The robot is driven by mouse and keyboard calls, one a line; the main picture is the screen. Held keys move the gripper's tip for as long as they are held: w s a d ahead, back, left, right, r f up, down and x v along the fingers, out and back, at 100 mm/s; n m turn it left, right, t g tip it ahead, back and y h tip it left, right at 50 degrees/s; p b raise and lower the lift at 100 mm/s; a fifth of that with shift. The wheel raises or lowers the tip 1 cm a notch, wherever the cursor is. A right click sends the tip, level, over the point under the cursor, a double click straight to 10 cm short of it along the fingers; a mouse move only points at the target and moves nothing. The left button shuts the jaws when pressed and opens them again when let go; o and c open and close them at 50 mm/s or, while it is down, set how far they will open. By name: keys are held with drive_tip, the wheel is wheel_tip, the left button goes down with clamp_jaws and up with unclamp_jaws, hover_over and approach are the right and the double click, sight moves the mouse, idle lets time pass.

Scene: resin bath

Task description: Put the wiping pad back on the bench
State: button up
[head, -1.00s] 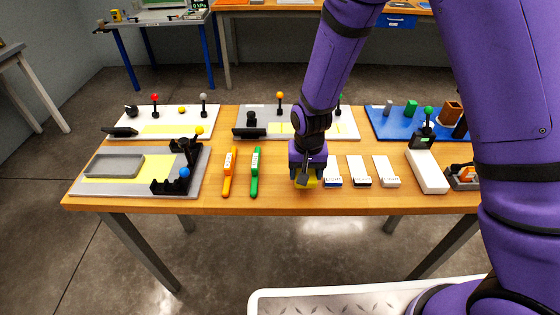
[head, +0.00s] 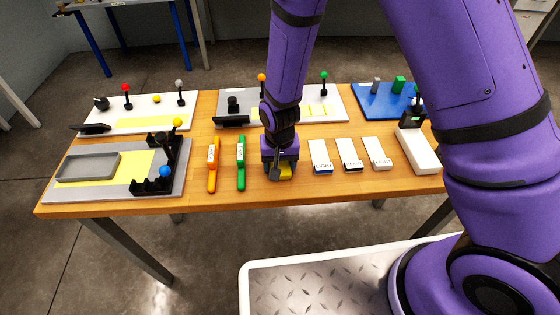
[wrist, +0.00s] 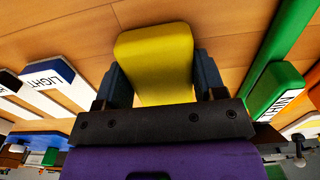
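The yellow wiping pad (head: 286,172) is at my gripper's tip, low over the front middle of the wooden bench (head: 340,184). In the wrist view the pad (wrist: 156,55) lies between the two dark fingers of my gripper (wrist: 160,85), which press close on both its sides. In the head view my gripper (head: 281,168) points down between the green marker (head: 241,165) and the nearest white block labelled LIGHT (head: 320,157). I cannot tell whether the pad's underside touches the wood.
An orange marker (head: 212,165) lies left of the green one. More white blocks (head: 349,155) stand to the right. A grey board with a tray (head: 88,167) is at the left. Boards with knobs line the back. Bare wood surrounds the gripper.

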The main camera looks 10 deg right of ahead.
sight(280, 163)
drive_tip(key=o, duration=0.4)
drive_tip(key=shift+r, duration=0.1)
wheel_tip(280, 163, up, 12)
idle(0.5)
